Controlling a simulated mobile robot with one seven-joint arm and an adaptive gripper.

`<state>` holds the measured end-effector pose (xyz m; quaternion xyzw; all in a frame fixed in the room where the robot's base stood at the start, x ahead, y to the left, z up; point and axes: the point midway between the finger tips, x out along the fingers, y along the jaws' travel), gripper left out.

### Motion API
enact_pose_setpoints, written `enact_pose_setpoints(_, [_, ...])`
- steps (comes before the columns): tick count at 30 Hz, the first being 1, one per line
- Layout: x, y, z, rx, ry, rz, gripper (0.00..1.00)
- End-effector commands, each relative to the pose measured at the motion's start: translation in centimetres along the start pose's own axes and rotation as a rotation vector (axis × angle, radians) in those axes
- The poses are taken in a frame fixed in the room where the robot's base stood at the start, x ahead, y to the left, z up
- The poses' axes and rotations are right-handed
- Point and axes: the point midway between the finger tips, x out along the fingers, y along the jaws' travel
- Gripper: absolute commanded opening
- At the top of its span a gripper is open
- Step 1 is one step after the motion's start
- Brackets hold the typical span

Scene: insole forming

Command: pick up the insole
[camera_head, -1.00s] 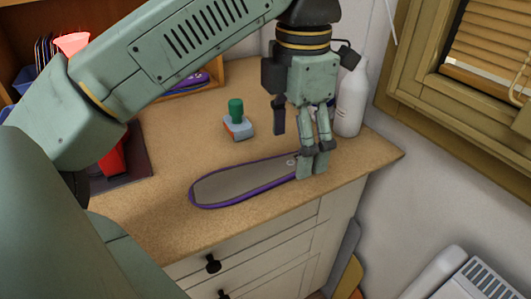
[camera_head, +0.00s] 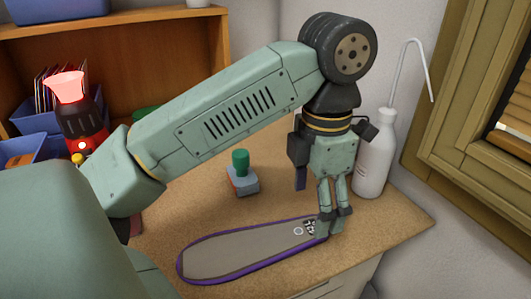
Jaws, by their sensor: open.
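The insole (camera_head: 250,250) is long and grey-brown with a purple rim. It lies flat on the wooden worktop, running from lower left to the right, with a small dark and white mark near its right end. My gripper (camera_head: 334,226) points down at the right end of the insole, with its fingertips by the rim. The gripper covers that tip, and I cannot tell whether the fingers touch it. The jaws are open and hold nothing.
A small stamp-like tool with a green knob (camera_head: 241,172) stands behind the insole. A white wash bottle (camera_head: 375,160) stands close behind my gripper to the right. A red device (camera_head: 80,125) and blue bins (camera_head: 36,118) are at the left. The worktop (camera_head: 395,222) ends at the right.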

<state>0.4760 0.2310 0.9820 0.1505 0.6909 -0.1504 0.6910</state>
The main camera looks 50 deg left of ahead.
Motion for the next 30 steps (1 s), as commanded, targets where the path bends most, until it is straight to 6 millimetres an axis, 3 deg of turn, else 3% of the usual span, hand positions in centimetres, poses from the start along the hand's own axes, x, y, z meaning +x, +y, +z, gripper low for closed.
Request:
enact_pose_setpoints(10, [4.4,0.0,-0.1,-0.001,0.0,-0.002,0.76])
enact_pose_setpoints(19, [5.1,0.0,-0.1,-0.001,0.0,0.0,0.76])
enact_pose_setpoints(30, [5.1,0.0,-0.1,-0.001,0.0,0.0,0.52])
